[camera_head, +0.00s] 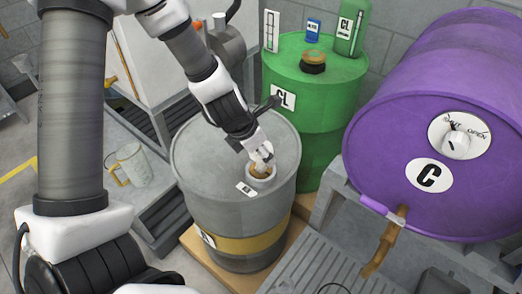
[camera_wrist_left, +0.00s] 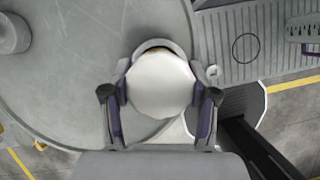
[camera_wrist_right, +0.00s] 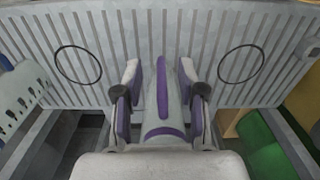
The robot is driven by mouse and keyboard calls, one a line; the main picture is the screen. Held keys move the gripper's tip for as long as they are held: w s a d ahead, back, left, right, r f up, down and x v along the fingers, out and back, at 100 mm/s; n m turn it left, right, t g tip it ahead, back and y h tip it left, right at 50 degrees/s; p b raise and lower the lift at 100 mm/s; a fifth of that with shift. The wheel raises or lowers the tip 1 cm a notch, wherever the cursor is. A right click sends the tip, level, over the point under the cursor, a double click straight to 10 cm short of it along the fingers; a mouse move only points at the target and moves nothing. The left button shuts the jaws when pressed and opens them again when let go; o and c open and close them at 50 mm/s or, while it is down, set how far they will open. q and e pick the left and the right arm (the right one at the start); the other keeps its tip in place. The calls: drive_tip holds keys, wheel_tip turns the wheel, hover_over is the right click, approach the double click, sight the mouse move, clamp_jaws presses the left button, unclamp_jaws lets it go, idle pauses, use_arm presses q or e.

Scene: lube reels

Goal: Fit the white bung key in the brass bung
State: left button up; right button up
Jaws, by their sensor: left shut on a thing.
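The grey drum (camera_head: 195,150) stands upright in the middle of the head view. On its top sits the brass bung (camera_head: 258,174), partly covered by my left gripper (camera_head: 260,152). My left gripper is shut on the white bung key (camera_wrist_left: 160,85), which shows as a pale round top between its fingers in the left wrist view. The key is over the bung, inside or above a grey raised ring (camera_wrist_left: 158,45); its lower end is hidden, so I cannot tell how deep it sits. My right gripper (camera_wrist_right: 159,92) is open, away from the drum.
A green drum (camera_head: 325,125) stands behind, with bottles on top. A purple drum (camera_head: 400,110) lies on a stand at right, with a brown tap (camera_head: 385,240). A slatted tray (camera_head: 320,260) is in front. A pale, purple-striped thing (camera_wrist_right: 163,105) shows between my right fingers.

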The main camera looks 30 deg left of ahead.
use_arm(q)
drive_tip(key=o, duration=1.3)
drive_tip(key=shift+v, duration=3.1)
drive_tip(key=shift+s+a+r, duration=0.1)
drive_tip(key=shift+s+r, duration=0.2)
drive_tip(key=shift+r, duration=0.3)
